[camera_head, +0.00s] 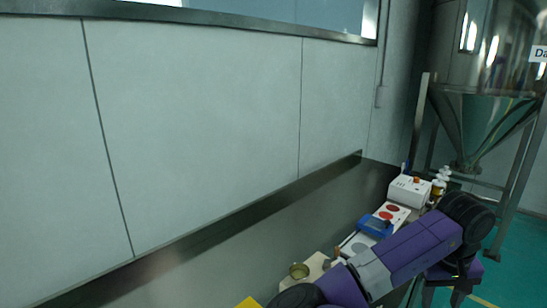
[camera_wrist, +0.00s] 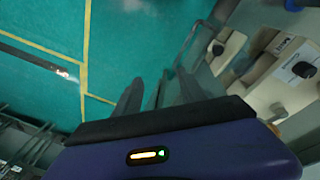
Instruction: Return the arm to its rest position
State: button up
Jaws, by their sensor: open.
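My purple and black arm (camera_head: 405,252) reaches across the lower right of the head view, in front of the bench. My gripper (camera_wrist: 158,88) shows in the wrist view as dark fingers beyond the purple wrist housing. The fingers are apart, and I see nothing held between them. They point over the green floor, left of the pale equipment. The gripper itself cannot be made out in the head view.
A metal hopper (camera_head: 490,125) stands at right. Green floor (camera_wrist: 120,45) is open.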

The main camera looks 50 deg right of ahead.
jog(key=s+d+r+m+g+h, duration=0.25)
jog(key=d+r+h, duration=0.35)
jog(key=d+r, duration=0.3)
jog(key=w+d+r+n+h, duration=0.1)
jog(key=w+d+r+h, duration=0.1)
jog(key=d+r+h, duration=0.45)
jog(key=w+a+r+n+t+h, duration=0.3)
jog(key=w+a+r+t+h, duration=0.25)
jog(key=w+r, duration=0.4)
jog(key=w+a+f+n+t+y, duration=0.25)
jog(key=w+a+n+t, duration=0.45)
jog(key=w+a+t, duration=0.45)
jog(key=a+f+n+t+y, duration=0.2)
jog(key=a+f+y, duration=0.2)
jog(key=a, duration=0.4)
jog(key=w+a+f+n+t+y+b, duration=0.1)
jog(key=a+f+t+y, duration=0.1)
jog(key=a+f+y, duration=0.45)
jog(key=a+f+n+t+y, duration=0.1)
jog(key=a+f+n+t, duration=0.15)
jog(key=a, duration=0.65)
jog(key=s+a+f+m+g+y+b, duration=0.1)
jog(key=s+a+f+g+y, duration=0.4)
jog(key=s+a+f, duration=0.8)
jog(key=s+a+m, duration=0.1)
jog(key=s+a, duration=0.1)
jog(key=s, duration=0.2)
jog(key=shift+a+y, duration=0.35)
jog(key=shift+y, duration=0.05)
